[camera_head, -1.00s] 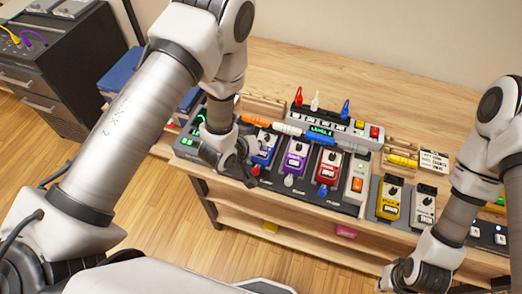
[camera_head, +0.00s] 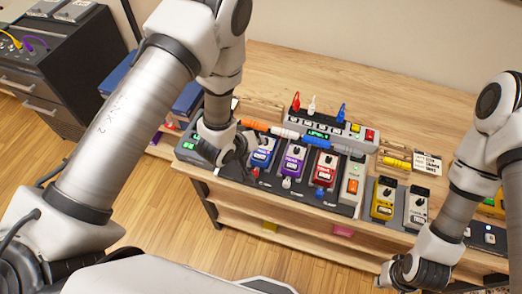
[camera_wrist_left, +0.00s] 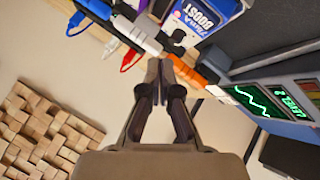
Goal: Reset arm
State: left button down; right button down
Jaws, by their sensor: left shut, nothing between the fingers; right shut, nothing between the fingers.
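My left gripper (camera_head: 243,150) is shut and empty, just in front of the left end of the pedal row, close to the blue pedal (camera_head: 262,150). The left wrist view shows its two fingers together (camera_wrist_left: 160,72) with nothing between them, below the blue pedal (camera_wrist_left: 195,18). My right gripper (camera_head: 388,278) is low at the bottom right of the head view, shut and in front of the bench edge.
A purple pedal (camera_head: 292,160), a red pedal (camera_head: 325,168) and a yellow pedal (camera_head: 384,200) stand on the wooden bench (camera_head: 410,105). A grey switch box (camera_head: 330,128) stands behind them. A dark cabinet (camera_head: 55,75) is at the left. Free bench top lies behind the switch box.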

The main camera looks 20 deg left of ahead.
pick_arm(q)
jog(key=shift+f, duration=0.1)
jog(key=s+a+f+m+g+y+b, duration=0.1)
jog(key=s+a+f+g+b, duration=0.2)
jog(key=s+f, duration=0.3)
jog(key=s+a+f+m+g+y+b, duration=0.1)
jog(key=s+a+f+m+g+b, duration=0.1)
jog(key=s+f, duration=0.4)
jog(key=s+a+f+m+g+y+b, duration=0.1)
jog(key=s+a+f+g+b, duration=0.2)
jog(key=s, duration=1.1)
jog(key=shift+s+a+f+m+g+b, duration=0.3)
jog(key=shift+a+f+b, duration=0.45)
jog(key=shift+f+b, duration=0.8)
